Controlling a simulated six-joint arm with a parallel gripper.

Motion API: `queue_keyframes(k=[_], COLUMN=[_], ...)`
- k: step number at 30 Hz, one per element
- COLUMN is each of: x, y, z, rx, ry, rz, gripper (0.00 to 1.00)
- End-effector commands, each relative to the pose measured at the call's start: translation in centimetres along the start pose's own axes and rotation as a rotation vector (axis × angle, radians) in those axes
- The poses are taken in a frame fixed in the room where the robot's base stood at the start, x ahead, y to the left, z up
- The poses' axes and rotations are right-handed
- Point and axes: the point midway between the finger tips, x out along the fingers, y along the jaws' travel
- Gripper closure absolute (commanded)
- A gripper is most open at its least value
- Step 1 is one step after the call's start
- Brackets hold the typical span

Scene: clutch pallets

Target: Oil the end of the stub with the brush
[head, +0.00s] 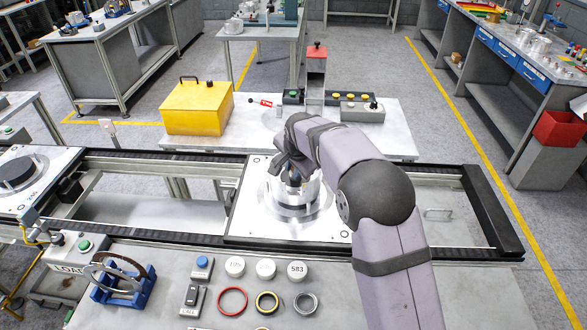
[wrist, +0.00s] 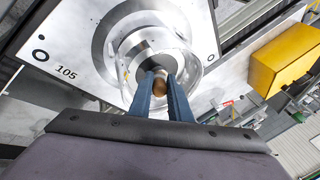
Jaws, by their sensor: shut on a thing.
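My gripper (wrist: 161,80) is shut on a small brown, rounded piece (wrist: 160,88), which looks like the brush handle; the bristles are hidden. In the head view my gripper (head: 288,165) is over the round metal clutch part (head: 308,192) on the middle pallet (head: 246,222). The wrist view shows this part from above as a bright ringed housing (wrist: 138,45) on the pallet marked 105 (wrist: 60,40). A dark grey round centre (wrist: 150,64), perhaps the stub, lies just beyond my fingertips. I cannot tell whether the brush touches it.
A yellow box (head: 197,108), a red-topped post (head: 316,72) and a button box (head: 362,110) stand on the table behind. Another pallet (head: 45,160) is at the left. Rings (head: 232,300), labelled discs (head: 297,270) and a blue stand (head: 122,285) are on the front bench.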

Motion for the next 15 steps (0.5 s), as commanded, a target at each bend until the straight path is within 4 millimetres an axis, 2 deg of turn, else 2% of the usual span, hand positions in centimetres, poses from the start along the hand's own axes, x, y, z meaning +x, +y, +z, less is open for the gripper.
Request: queue_keyframes(k=[10,15], x=[-0.3,-1.2], y=[-0.1,-0.6], z=[-0.1,-0.4], rx=[0.000,0.000], ry=[0.002,0.002], rz=[-0.002,-0.003], gripper=[1.00,1.00])
